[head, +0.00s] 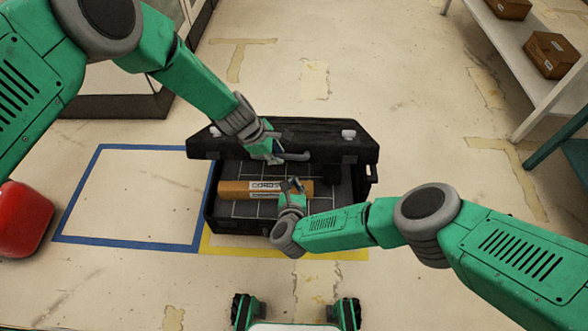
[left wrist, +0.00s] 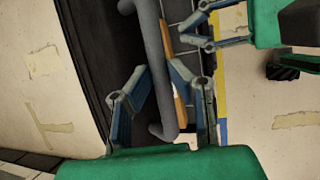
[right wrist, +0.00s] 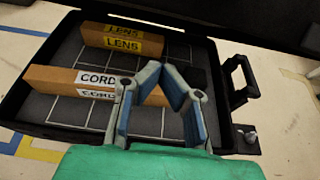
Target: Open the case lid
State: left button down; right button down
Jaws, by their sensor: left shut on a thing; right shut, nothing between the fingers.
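The black case (head: 212,205) stands open on the floor, its lid (head: 330,135) raised at the far side. My left gripper (head: 276,156) is shut on the grey lid handle (head: 296,157); the left wrist view shows the handle bar (left wrist: 153,60) between its fingers (left wrist: 158,76). My right gripper (head: 292,184) is shut and empty above the case's open bottom; its fingertips also meet in the right wrist view (right wrist: 168,70). A cardboard box marked CORDS (head: 235,190) lies inside, partly behind my right gripper in the right wrist view. A LENS box (right wrist: 122,40) lies farther in.
Blue tape (head: 97,148) outlines an empty floor area left of the case. Yellow tape (head: 352,254) shows under its near side. A red object (head: 22,218) is far left. A shelf (head: 520,65) with brown boxes (head: 550,55) stands at right.

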aim_at(295, 159)
pick_arm(q)
jog(key=shift+w+a+r, duration=0.1)
jog(key=shift+w+a, duration=0.25)
jog(key=shift+w, duration=0.15)
pick_arm(e)
jog(key=w+r, duration=0.3)
pick_arm(q)
jog(key=shift+s+d+f, duration=0.15)
jog(key=shift+f, duration=0.15)
pick_arm(e)
jog(key=shift+w+d+r+g, duration=0.1)
jog(key=shift+w+r+g, duration=0.3)
jog(key=shift+w+r, duration=0.75)
pick_arm(q)
jog(key=c, duration=1.5)
grip_release()
jog(key=shift+s, duration=0.1)
pick_arm(e)
jog(key=shift+r, duration=0.1)
jog(key=shift+s, duration=0.1)
pick_arm(q)
jog(key=shift+d+r, duration=0.1)
pick_arm(e)
jog(key=shift+s, duration=0.1)
